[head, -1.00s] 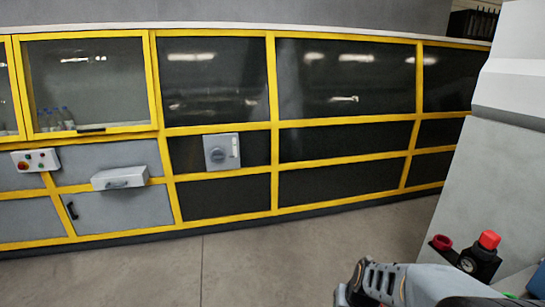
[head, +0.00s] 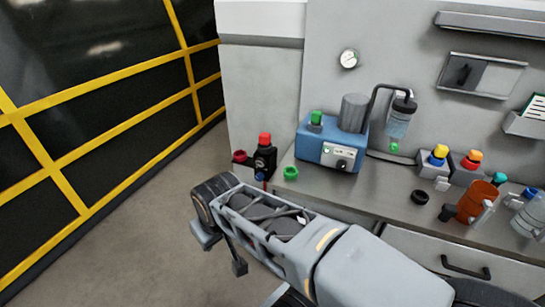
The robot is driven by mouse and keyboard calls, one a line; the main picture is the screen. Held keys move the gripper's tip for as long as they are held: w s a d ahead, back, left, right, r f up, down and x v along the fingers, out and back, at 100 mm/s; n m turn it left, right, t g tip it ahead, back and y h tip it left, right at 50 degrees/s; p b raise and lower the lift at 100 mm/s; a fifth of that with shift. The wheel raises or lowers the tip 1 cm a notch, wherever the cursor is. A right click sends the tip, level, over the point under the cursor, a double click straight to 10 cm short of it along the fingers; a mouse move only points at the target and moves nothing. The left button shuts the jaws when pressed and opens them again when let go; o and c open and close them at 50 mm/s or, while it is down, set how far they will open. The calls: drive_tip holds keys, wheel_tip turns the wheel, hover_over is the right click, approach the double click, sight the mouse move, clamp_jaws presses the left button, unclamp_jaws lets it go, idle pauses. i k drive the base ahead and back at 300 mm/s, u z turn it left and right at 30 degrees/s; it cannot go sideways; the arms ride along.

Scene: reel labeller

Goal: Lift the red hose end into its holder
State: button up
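I cannot pick out the red hose end for certain. A red ring (head: 239,157) sticks out at the left end of the bench and may be its holder. Beside it stands a black fitting with a red knob (head: 264,140). A red and orange capped piece (head: 472,160) stands at the back right of the bench. My gripper (head: 222,250) hangs in front of the bench's left end, over the floor, apart from these things. Nothing shows held in it, and its fingers are not clear enough to tell open from shut.
A blue pump unit (head: 330,145) and a green ring (head: 290,173) are at the bench's left.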

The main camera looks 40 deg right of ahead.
sight(264, 138)
drive_tip(key=z, duration=1.1)
